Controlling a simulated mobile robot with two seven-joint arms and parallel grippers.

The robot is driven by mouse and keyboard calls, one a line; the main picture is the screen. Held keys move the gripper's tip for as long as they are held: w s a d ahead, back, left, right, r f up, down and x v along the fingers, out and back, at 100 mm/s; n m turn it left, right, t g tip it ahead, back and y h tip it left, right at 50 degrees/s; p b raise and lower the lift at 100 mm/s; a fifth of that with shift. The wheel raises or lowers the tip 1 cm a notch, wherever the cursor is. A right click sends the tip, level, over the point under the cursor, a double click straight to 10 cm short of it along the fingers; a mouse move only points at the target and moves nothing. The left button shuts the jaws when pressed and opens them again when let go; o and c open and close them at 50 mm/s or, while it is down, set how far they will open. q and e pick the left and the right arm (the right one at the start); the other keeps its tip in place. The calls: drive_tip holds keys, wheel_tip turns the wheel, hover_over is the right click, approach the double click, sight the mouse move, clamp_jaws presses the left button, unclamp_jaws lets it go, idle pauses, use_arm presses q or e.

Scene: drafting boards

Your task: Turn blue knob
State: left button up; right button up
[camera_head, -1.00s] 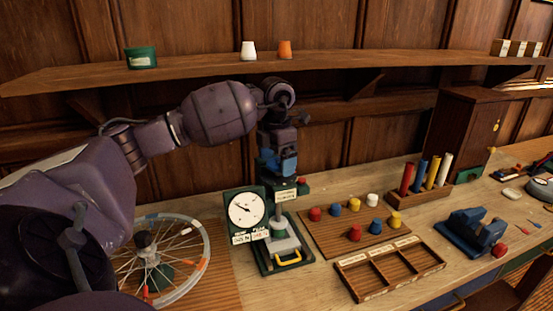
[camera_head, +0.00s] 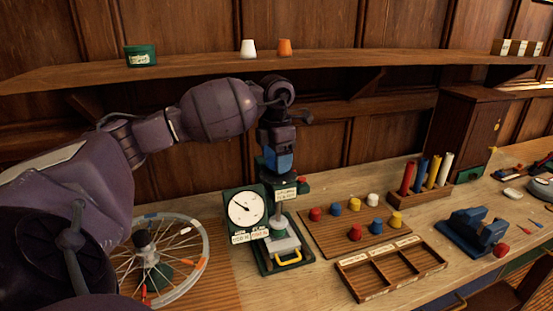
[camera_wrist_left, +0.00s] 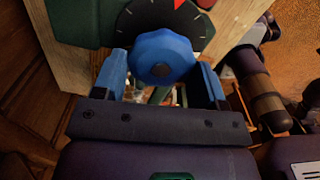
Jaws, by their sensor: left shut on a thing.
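The blue knob (camera_wrist_left: 161,55) shows in the left wrist view, in front of a dark dial with white marks and a red pointer. My left gripper (camera_wrist_left: 162,77) has its two blue fingers on either side of the knob and is shut on it. In the head view my left gripper (camera_head: 280,172) points down at the top of a green test stand (camera_head: 262,248), and its wrist and fingers hide the knob there. The stand carries a round white gauge (camera_head: 245,208) with a black needle. My right gripper is not in view.
A spoked wheel (camera_head: 190,234) lies left of the stand. Right of it are a board (camera_head: 318,236) with coloured knobs, a divided wooden tray (camera_head: 350,284) and a blue vise-like block (camera_head: 478,231). A wooden shelf (camera_head: 205,66) runs along the wall above.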

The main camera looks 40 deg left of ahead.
use_arm(q)
drive_tip(key=o, duration=0.9)
drive_tip(key=shift+o, duration=0.2)
drive_tip(key=shift+r, duration=0.1)
wheel_tip(320, 180, up, 11)
drive_tip(key=shift+f+b, duration=0.2)
drive_tip(key=shift+b, duration=0.2)
